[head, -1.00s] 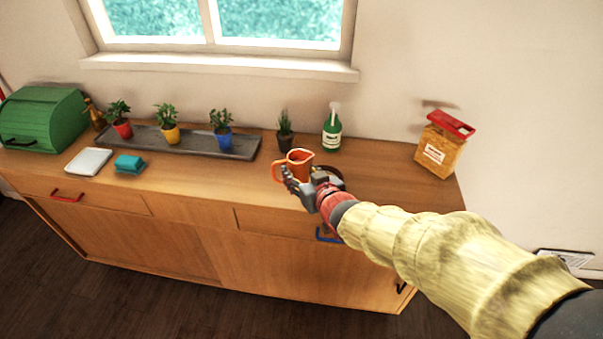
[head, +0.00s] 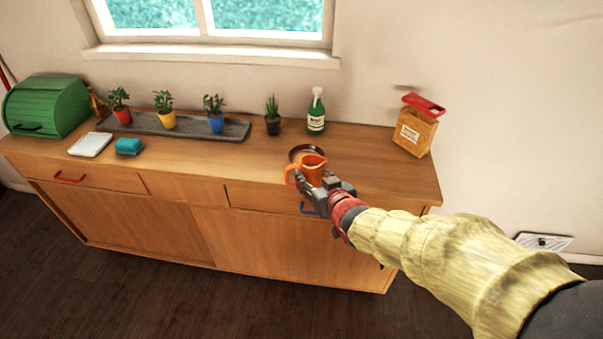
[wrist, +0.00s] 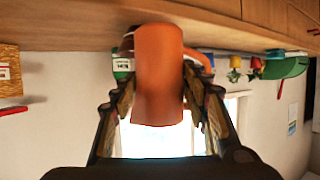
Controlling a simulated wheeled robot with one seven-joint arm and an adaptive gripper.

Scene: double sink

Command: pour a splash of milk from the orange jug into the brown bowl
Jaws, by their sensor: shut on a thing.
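The orange jug (head: 313,172) is held by my gripper (head: 320,187) near the front edge of the counter. It looks roughly upright, handle to the left and spout to the right in the head view. In the wrist view, which is upside down, the jug (wrist: 158,80) sits between both fingers (wrist: 158,100). The brown bowl (head: 296,152) stands on the counter just behind the jug, which hides its front part. I cannot see any milk inside the jug or the bowl's contents clearly.
A green bottle (head: 316,115) and a small potted plant (head: 272,122) stand behind the bowl. A tray (head: 180,127) with several potted plants lies to the left. An orange carton with a red top (head: 413,133) stands at the right. The counter (head: 370,165) between bowl and carton is clear.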

